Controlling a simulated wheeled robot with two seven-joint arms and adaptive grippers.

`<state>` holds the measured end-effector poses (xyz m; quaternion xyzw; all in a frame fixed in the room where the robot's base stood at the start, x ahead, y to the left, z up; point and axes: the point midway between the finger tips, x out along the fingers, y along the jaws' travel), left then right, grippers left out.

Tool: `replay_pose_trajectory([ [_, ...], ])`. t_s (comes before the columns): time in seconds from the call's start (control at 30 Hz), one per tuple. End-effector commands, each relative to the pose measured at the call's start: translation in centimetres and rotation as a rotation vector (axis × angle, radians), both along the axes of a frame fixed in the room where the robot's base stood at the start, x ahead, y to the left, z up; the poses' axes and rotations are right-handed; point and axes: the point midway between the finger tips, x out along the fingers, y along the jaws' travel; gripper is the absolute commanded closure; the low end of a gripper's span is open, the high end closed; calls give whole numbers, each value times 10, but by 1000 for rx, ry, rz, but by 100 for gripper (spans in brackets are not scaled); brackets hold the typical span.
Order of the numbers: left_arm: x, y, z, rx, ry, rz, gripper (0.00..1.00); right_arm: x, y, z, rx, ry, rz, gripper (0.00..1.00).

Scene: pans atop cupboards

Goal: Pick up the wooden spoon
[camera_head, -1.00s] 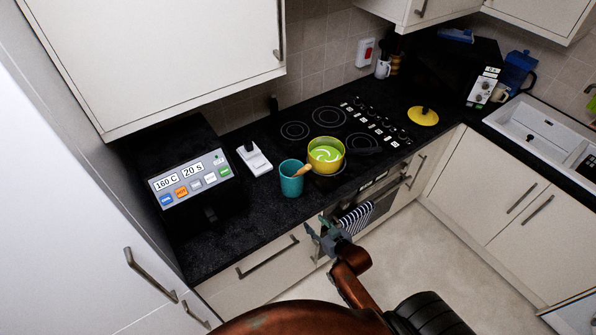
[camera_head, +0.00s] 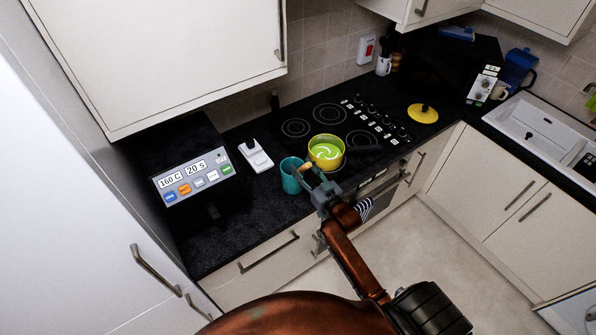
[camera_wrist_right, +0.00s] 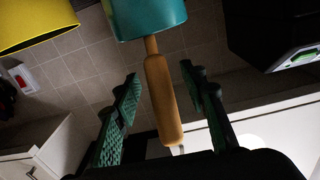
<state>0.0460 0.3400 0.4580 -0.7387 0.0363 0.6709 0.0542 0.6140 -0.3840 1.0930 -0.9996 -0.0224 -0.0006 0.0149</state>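The wooden spoon's tan handle (camera_wrist_right: 162,100) shows in the right wrist view, running from the teal cup (camera_wrist_right: 148,18) down between my fingers. The spoon's other end is hidden by the cup. The teal cup (camera_head: 291,176) stands on the black counter in the head view. My right gripper (camera_head: 310,173) is just in front of the cup, partly covering the handle there. In the right wrist view the right gripper (camera_wrist_right: 159,78) is open, its green finger pads on either side of the handle with gaps showing. My left gripper is not in view.
A yellow pot (camera_head: 341,158) with green contents is close to the right of the cup on the hob. A white device (camera_head: 256,157) and a black appliance with a display (camera_head: 195,178) are to the left. The counter front (camera_head: 235,240) is clear.

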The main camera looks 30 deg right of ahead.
Motion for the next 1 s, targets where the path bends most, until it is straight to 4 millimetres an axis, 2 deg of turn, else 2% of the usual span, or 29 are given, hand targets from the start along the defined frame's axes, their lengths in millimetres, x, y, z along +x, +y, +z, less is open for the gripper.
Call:
replay_pose_trajectory([
  [0.1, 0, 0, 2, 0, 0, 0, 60, 7, 0, 0, 1, 1, 0, 61],
  [0.33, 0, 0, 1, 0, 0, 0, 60, 8, 0, -1, 1, 2, -1, 62],
  [0.9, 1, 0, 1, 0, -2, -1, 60, 7, 0, -1, 1, 2, -1, 100],
  [1.0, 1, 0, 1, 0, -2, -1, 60, 7, 0, -1, 1, 2, -1, 100],
])
